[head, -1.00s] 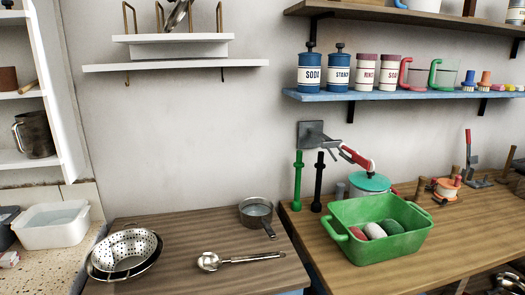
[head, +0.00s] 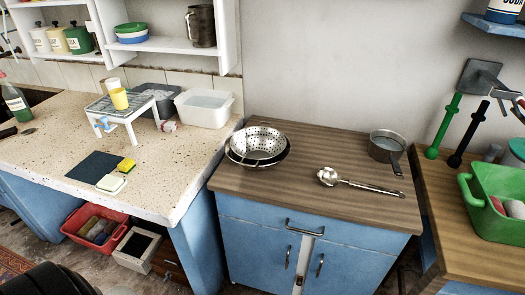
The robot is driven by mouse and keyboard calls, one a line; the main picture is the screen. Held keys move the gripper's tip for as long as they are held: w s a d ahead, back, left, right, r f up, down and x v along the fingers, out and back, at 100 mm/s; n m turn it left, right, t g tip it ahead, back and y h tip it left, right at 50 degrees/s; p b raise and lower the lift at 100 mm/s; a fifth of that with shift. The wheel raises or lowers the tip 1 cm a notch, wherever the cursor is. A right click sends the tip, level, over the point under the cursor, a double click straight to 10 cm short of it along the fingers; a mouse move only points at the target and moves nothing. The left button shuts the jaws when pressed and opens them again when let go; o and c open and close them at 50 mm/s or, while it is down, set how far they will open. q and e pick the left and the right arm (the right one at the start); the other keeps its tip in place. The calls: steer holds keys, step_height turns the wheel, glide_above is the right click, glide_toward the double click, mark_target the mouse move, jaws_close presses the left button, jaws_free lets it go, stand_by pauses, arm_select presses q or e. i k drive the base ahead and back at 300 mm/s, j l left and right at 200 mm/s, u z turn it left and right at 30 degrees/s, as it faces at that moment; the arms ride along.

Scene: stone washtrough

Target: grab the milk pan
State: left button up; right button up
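The milk pan, a small grey metal saucepan (head: 383,154), stands upright at the back right of the wooden top (head: 240,189) of a blue cabinet. Its dark handle points toward the front right. Its inside looks pale, and I cannot tell whether it holds anything. Neither of my grippers shows in the head view, and nothing is touching the pan.
A steel colander (head: 259,144) sits in a dark bowl at the left of the wooden top. A metal ladle (head: 355,185) lies in front of the pan. A green tub (head: 485,222) stands on the right counter. The wooden top's front middle is clear.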

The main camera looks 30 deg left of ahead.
mark_target(386, 147)
steer(key=i+l, duration=0.1)
steer(key=i, duration=0.35)
steer(key=i+l, duration=0.15)
steer(key=i, duration=0.25)
steer(key=i+j+u, duration=0.05)
